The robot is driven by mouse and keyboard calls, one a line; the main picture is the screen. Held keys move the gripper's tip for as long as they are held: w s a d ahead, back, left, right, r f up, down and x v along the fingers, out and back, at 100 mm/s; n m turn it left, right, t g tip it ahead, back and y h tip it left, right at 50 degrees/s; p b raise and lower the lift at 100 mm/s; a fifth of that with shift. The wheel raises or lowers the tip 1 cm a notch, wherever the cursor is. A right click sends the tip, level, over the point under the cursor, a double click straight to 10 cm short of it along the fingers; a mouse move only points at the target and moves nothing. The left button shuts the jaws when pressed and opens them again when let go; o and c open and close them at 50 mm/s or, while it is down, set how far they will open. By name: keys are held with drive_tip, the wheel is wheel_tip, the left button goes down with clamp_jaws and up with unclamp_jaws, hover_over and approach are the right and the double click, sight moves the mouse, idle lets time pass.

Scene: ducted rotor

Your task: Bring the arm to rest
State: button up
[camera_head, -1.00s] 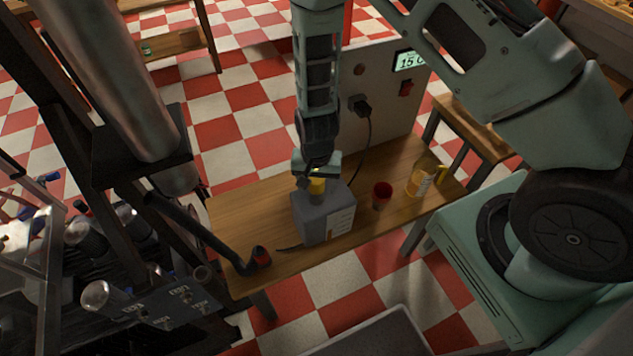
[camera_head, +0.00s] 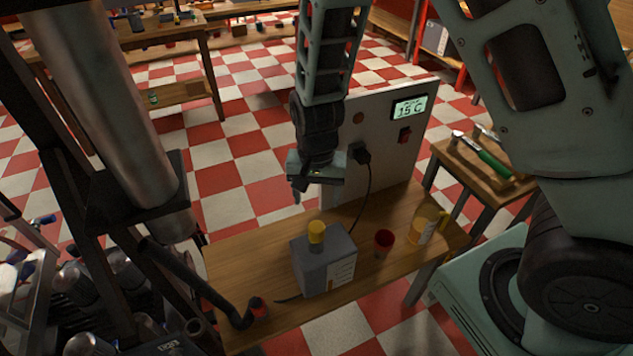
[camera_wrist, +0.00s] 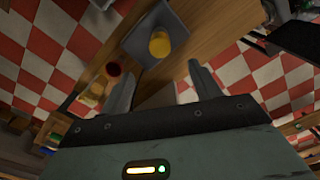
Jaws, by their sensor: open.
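My gripper (camera_head: 312,190) hangs from my arm above the wooden bench, clear of everything on it. In the wrist view its two fingers (camera_wrist: 155,88) are spread apart with nothing between them. Below it on the bench stands a grey box-shaped container (camera_head: 325,268) with a yellow cap (camera_head: 316,232). The container also shows in the wrist view (camera_wrist: 145,42), with its cap (camera_wrist: 160,45) ahead of the fingers and apart from them.
A red cup (camera_head: 384,242) and a yellow jug (camera_head: 427,224) stand on the bench (camera_head: 255,245) right of the container. Behind rises a panel (camera_head: 385,150) with a display and plugged cable. A black hose (camera_head: 205,285) lies at left. A side table (camera_head: 480,165) holds tools.

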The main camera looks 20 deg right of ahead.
drive_tip(key=shift+r, duration=2.05)
drive_tip(key=s+a+r+n+b, duration=0.1)
drive_tip(key=s+a+r+n, duration=0.1)
drive_tip(key=s, duration=0.4)
drive_tip(key=s+a+r+n+b, duration=0.1)
drive_tip(key=s+a+r+n, duration=0.1)
drive_tip(key=s+r+n, duration=0.2)
drive_tip(key=s+a+r+n, duration=0.2)
drive_tip(key=s+r+n, duration=0.2)
drive_tip(key=s+n, duration=0.3)
drive_tip(key=s, duration=0.3)
drive_tip(key=shift+a+n+y+b, duration=0.15)
drive_tip(key=shift+n+y+b, duration=0.15)
drive_tip(key=shift+n+b, duration=0.1)
drive_tip(key=shift+r, duration=0.1)
